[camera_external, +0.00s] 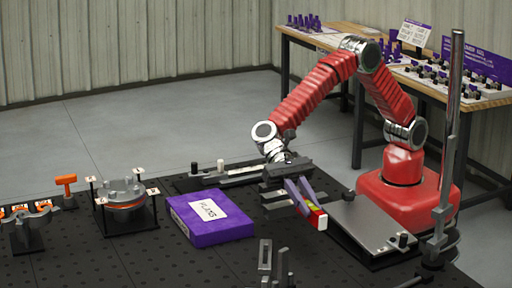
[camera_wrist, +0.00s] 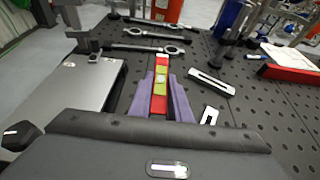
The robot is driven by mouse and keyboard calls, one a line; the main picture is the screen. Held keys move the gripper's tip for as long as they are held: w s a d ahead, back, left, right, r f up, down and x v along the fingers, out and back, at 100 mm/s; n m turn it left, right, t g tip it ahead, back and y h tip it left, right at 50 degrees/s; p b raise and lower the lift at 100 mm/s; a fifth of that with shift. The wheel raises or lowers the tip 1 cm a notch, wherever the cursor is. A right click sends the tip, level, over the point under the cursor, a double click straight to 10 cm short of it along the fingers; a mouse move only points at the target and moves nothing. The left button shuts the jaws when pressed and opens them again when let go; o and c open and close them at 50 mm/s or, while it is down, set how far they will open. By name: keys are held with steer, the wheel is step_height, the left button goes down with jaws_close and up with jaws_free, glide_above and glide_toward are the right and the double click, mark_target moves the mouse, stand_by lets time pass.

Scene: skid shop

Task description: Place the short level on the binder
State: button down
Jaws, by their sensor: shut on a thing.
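The binder (camera_external: 210,218) is purple with a white label and lies flat on the dark perforated table, left of my gripper in the external view. My gripper (camera_external: 307,203) has purple fingers and is shut on the short level (camera_external: 318,217), which is red with a yellow-green part and a pale end. The level seems held above the table, to the right of the binder and apart from it. In the wrist view the level (camera_wrist: 160,82) runs lengthwise between the purple fingers (camera_wrist: 160,96), which hide parts of its sides. The binder does not show in the wrist view.
A flat metal plate (camera_external: 372,224) lies right of my gripper. A round clamped fixture (camera_external: 125,197) stands left of the binder. An upright metal post (camera_external: 450,140) rises at the right. Wrenches (camera_wrist: 145,49) and slotted pieces (camera_wrist: 211,82) lie on the table in the wrist view.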

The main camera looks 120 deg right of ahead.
steer(key=w+d+r+m+t+h, duration=0.1)
steer(key=w+d+m+t, duration=0.2)
steer(key=w+d, duration=0.2)
steer(key=w+d+r+m+t+h, duration=0.1)
steer(key=w+d, duration=0.5)
steer(key=d, duration=0.6)
steer(key=w+d+r+m+t+h, duration=0.2)
steer(key=w+d+m+t, duration=0.3)
steer(key=d, duration=0.3)
steer(key=shift+w+d+r+t, duration=0.3)
steer(key=shift+w+d+r, duration=0.05)
steer(key=shift+w, duration=0.05)
steer(key=shift+f, duration=0.1)
glide_above(209, 208)
steer(key=shift+f, duration=3.05)
steer(key=shift+f, duration=1.85)
